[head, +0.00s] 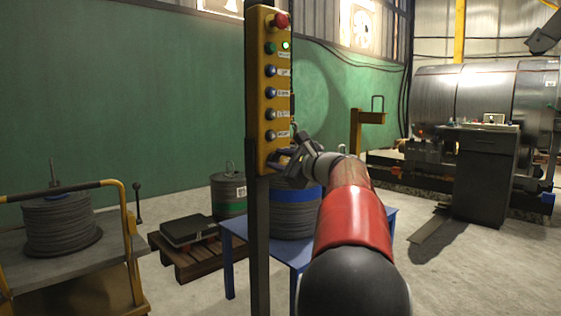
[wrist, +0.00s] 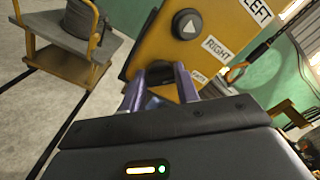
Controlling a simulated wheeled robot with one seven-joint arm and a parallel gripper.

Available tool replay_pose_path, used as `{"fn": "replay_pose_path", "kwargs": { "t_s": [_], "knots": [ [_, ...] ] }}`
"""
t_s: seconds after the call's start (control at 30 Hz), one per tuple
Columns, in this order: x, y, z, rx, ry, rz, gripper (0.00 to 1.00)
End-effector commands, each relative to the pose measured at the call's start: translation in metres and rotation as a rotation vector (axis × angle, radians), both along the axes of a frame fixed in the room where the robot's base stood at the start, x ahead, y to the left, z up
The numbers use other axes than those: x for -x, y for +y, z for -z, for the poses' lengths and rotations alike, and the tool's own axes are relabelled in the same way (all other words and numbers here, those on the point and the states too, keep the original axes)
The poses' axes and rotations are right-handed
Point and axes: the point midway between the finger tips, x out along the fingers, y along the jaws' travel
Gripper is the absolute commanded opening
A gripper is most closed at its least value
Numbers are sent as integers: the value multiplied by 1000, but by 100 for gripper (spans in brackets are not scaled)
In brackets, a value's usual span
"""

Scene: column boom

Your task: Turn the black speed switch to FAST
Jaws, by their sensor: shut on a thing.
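The yellow control box (head: 267,90) hangs upright on a dark post, with a red mushroom button (head: 281,20) on top and a column of round push buttons below. My gripper (head: 284,157) is at the lowest part of its face. In the wrist view the two fingers of my gripper (wrist: 160,80) stand either side of the dark speed switch (wrist: 160,67) and are shut on it. Its pointer is hidden. A small label (wrist: 199,78) beside it is partly covered by a finger and I cannot read it. The RIGHT label (wrist: 216,48) and an arrow button (wrist: 187,24) show above.
A blue table (head: 235,226) with a cable drum (head: 297,212) stands behind the post. A cart (head: 45,262) with a cable spool is at the left, and a pallet (head: 190,262) lies between. A grey cabinet (head: 484,180) and large metal drum are at the right.

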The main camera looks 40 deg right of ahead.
Motion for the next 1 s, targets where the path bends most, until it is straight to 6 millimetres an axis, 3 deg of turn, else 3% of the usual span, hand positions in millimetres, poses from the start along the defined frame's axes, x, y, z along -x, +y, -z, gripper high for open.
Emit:
{"fn": "replay_pose_path", "kwargs": {
  "t_s": [0.03, 0.07, 0.23, 0.57, 1.0],
  "knots": [
    [0, 0, 1, 1, 2, -1, 8],
    [0, 0, 1, 1, 2, -1, 32],
    [0, 0, 1, 1, 1, 0, 53],
    [4, 0, 0, 1, 0, 0, 53],
    [70, -6, 0, 1, 1, 1, 53]
  ]
}}
